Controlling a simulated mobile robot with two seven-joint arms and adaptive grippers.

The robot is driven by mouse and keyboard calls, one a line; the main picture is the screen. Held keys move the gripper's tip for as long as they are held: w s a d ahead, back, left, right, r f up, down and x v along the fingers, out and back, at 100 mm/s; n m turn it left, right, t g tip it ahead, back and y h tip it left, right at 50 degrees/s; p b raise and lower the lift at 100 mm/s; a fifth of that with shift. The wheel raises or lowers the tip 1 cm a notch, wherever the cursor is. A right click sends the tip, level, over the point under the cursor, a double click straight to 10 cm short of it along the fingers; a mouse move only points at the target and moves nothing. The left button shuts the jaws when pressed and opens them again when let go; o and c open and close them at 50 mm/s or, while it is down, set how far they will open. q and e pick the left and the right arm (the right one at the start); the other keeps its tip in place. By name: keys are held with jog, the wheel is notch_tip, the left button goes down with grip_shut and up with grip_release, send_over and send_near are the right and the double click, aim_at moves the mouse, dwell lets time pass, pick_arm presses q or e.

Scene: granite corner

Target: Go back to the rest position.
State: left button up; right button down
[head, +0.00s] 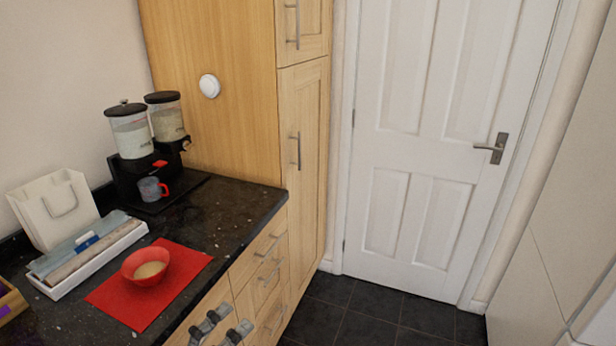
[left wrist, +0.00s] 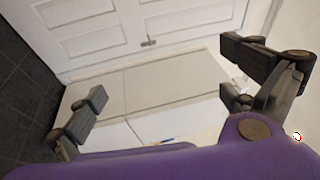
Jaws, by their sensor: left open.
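My left gripper (head: 228,323) shows only as dark fingertips at the bottom edge of the head view, in front of the wooden drawers. In the left wrist view its two fingers (left wrist: 165,88) are wide apart with nothing between them. Beyond them are the white door and pale panels. My right gripper is in neither view.
A red bowl (head: 146,266) with pale contents stands on a red mat (head: 191,262) on the dark counter (head: 225,208). A grey cup (head: 150,189) stands under the dispensers (head: 129,132). A white door (head: 400,150) is shut. The dark floor (head: 365,312) before it is clear.

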pick_arm(q)
jog(key=s+a+f+n+g+y, duration=0.1)
jog(key=s+a+f+n+y, duration=0.2)
jog(key=f+n, duration=0.25)
jog(key=s+a+f+n+y+p, duration=0.1)
jog(key=s+a+f+n+y, duration=0.25)
jog(key=f+n, duration=0.2)
jog(key=s+a+f+n+g+y, duration=0.1)
jog(key=s+a+f+n+y, duration=0.1)
jog(key=s+f+n+y, duration=0.25)
jog(key=s+f+n+g+y, duration=0.1)
jog(key=s+f+n+g, duration=0.3)
jog(key=s+f+n, duration=0.5)
jog(key=shift+s+f+p, duration=0.35)
jog(key=shift+s+f, duration=0.25)
jog(key=shift+s, duration=0.25)
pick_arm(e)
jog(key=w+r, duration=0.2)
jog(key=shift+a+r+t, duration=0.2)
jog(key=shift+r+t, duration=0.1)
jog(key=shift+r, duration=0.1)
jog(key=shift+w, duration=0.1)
